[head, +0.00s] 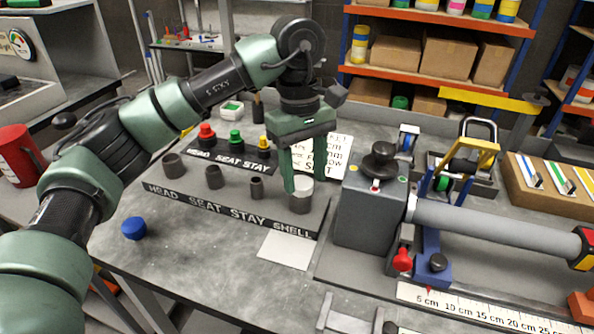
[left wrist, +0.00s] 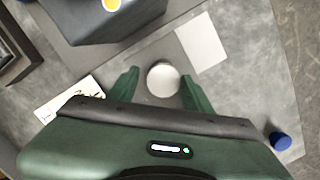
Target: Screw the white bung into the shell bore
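The white bung (head: 301,184) stands at the shell bore (head: 301,203), the right-most of the bores along the front of the labelled block (head: 230,213). In the left wrist view the white bung (left wrist: 163,77) is a round pale disc between my fingers. My left gripper (head: 306,187) points down over it, fingers apart on either side; it also shows in the left wrist view (left wrist: 161,88). A gap shows at the left finger; the right finger is close to the disc. How deep the bung sits cannot be told. My right gripper is out of view.
Red (head: 206,134), green (head: 236,140) and yellow (head: 263,144) bungs stand on the rear step. A blue bung (head: 134,228) lies on the table at left. A grey machine block (head: 368,215) with a long tube stands close right. A blank card (head: 287,250) lies in front.

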